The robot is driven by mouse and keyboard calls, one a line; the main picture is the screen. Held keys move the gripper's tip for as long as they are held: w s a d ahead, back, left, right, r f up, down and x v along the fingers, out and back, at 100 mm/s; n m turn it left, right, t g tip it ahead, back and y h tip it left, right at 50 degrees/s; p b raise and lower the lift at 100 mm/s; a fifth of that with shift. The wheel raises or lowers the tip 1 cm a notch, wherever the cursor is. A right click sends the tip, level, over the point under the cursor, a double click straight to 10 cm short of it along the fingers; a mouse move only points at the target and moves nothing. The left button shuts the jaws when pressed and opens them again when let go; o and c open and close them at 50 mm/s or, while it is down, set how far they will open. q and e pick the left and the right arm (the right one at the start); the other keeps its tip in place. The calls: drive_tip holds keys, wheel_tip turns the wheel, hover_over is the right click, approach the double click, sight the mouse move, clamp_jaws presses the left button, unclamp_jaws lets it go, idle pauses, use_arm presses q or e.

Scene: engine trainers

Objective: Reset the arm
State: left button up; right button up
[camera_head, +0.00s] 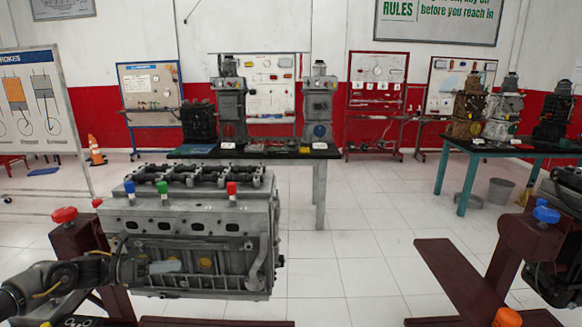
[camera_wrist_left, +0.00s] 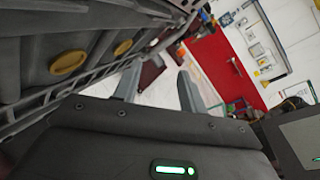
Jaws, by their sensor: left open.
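My left arm comes in from the left in the head view, and my left gripper (camera_head: 168,267) is in front of the lower side of a grey engine block (camera_head: 195,228). In the left wrist view the two fingers of the gripper (camera_wrist_left: 157,88) are apart with nothing between them. The block's side, with yellow round plugs (camera_wrist_left: 68,62), fills the upper left of that view, close beside the fingers. I cannot tell whether they touch it. My right gripper is not in view.
The block has blue, green and red caps (camera_head: 232,189) on top and sits by a dark red stand (camera_head: 82,240). Another red stand (camera_head: 465,275) with an engine is at right. Black table (camera_head: 320,152) and teal-legged table (camera_head: 530,150) stand behind. White floor (camera_head: 345,270) between the stands is clear.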

use_arm(q)
drive_tip(key=s+d+f+n+t+y, duration=0.2)
drive_tip(key=s+d+f+n, duration=0.4)
drive_tip(key=d+n, duration=0.4)
drive_tip(key=s+d+f+n+t+y, duration=0.3)
drive_tip(key=d+f+n, duration=0.45)
drive_tip(key=d, duration=0.45)
drive_tip(key=s+a+f+n+g+y, duration=0.3)
drive_tip(key=s+a+n, duration=0.2)
drive_tip(key=s+n, duration=0.45)
drive_tip(key=s+a+f+n+g+y, duration=0.2)
drive_tip(key=s+a+f+n+y, duration=0.3)
drive_tip(key=s, duration=0.7)
drive_tip(key=s+a+f+n+g+y, duration=0.1)
drive_tip(key=s+a+n+g+y, duration=0.2)
drive_tip(key=s+n, duration=0.65)
wheel_tip(320, 180, down, 28)
drive_tip(key=s+g+h, duration=0.1)
drive_tip(key=s, duration=0.2)
drive_tip(key=s+a+f+g, duration=0.1)
drive_tip(key=s+a+f, duration=0.2)
drive_tip(key=s+f, duration=1)
drive_tip(key=shift+s+f+m, duration=0.4)
drive_tip(key=shift+s+m, duration=0.05)
drive_tip(key=shift+s, duration=0.55)
